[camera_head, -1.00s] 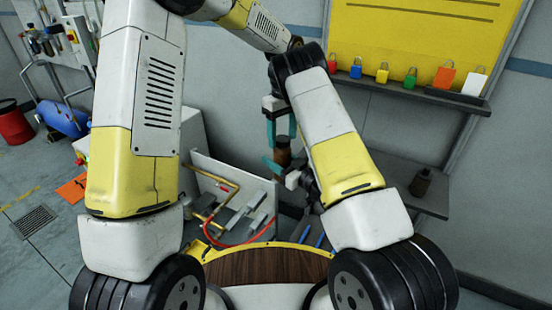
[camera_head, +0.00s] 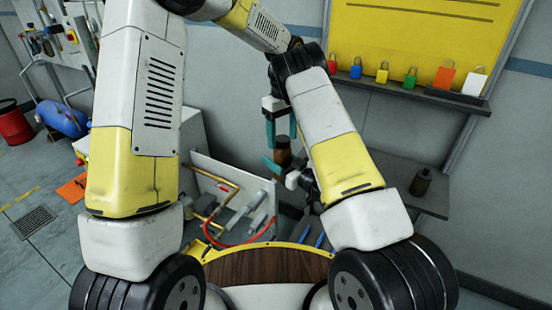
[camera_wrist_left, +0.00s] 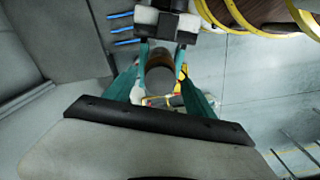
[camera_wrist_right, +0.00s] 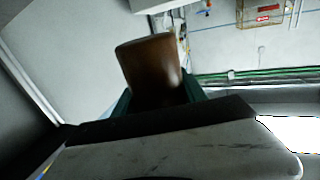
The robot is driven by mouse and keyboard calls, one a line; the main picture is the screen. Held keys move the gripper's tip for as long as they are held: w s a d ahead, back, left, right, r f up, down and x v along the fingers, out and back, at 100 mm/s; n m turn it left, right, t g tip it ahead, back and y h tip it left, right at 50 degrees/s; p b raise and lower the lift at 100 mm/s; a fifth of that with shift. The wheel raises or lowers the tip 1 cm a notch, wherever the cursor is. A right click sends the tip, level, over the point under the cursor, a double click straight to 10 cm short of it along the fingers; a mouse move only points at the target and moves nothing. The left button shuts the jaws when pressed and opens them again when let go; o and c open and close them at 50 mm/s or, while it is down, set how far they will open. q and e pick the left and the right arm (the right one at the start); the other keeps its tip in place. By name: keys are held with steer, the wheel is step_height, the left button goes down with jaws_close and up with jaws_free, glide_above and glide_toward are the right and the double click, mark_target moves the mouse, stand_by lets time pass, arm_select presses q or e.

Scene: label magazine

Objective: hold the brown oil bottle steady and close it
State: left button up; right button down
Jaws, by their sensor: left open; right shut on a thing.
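The brown oil bottle (camera_head: 283,157) is held in the air beyond my arms in the head view. My right gripper (camera_head: 281,166) is shut on its body. In the right wrist view the brown bottle (camera_wrist_right: 150,65) stands out between the teal fingers. My left gripper (camera_head: 282,136) points down from above, open, with its fingers above and around the bottle's top. In the left wrist view the bottle's round top (camera_wrist_left: 160,62) shows between the open fingers. I cannot tell whether a cap is on it.
A second dark bottle (camera_head: 421,183) stands on the grey shelf (camera_head: 435,203) at right. A panel with pipes and a red hose (camera_head: 245,242) lies below the grippers. A wooden-topped surface (camera_head: 265,267) is nearer.

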arm_select(q)
steer(key=shift+r, duration=2.25)
steer(key=shift+c, duration=0.4)
step_height(320, 180, up, 4)
steer(key=shift+f, duration=0.2)
steer(key=shift+f, duration=0.15)
steer(key=shift+f, duration=3.9)
steer(key=shift+c, duration=0.5)
steer(key=c, duration=1.1)
steer(key=o, duration=1.3)
